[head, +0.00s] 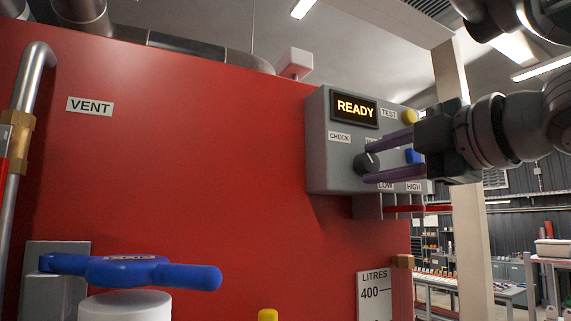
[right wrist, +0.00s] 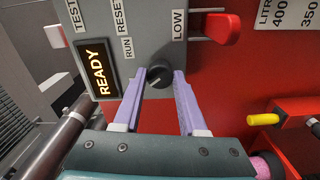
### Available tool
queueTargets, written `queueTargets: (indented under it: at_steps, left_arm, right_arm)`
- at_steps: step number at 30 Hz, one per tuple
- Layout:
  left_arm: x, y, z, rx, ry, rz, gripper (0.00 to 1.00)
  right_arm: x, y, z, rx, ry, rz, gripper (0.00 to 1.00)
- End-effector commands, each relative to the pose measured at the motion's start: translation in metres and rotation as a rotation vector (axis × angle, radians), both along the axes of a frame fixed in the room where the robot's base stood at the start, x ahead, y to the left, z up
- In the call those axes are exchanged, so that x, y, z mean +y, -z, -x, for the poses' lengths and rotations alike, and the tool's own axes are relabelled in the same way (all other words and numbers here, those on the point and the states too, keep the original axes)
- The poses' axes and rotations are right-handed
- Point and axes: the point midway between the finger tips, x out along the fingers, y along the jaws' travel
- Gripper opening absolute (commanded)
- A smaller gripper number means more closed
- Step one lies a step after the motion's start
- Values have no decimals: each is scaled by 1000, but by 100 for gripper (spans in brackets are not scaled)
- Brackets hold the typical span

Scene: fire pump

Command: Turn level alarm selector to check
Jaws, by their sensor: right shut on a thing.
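The level alarm selector is a dark round knob (head: 366,163) on the front of a grey control box (head: 318,150). A CHECK label (head: 339,137) is up and to the left of it, and a LOW label (head: 386,186) is below right. My right gripper (head: 366,162) comes in from the right, its two purple fingers shut on the knob from above and below. In the right wrist view the knob (right wrist: 159,76) sits between the fingertips. My left gripper is not in view.
A lit READY display (head: 356,108), a yellow button (head: 408,117) and a blue button (head: 412,156) are on the box. A red handle (right wrist: 222,28) shows beside LOW in the right wrist view. A blue lever (head: 130,270) is at the lower left of the red panel.

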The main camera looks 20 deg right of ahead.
Motion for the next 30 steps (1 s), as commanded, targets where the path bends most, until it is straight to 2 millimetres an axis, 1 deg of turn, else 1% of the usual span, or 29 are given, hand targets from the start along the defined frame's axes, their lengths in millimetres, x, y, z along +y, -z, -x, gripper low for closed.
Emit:
queueTargets:
  at_steps: [7, 21, 22, 27, 30]
  left_arm:
    - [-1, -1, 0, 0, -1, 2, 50]
    - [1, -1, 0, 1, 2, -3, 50]
    - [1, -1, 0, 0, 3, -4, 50]
    - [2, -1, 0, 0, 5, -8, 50]
    - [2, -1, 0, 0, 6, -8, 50]
  right_arm:
    - [0, 1, 0, -3, 1, 67, 0]
    - [0, 1, 0, -4, 0, 82, 0]
    - [0, 1, 0, -4, 0, 82, 42]
    - [0, 1, 0, -5, 0, 81, 61]
    - [0, 0, 0, -5, 0, 80, 71]
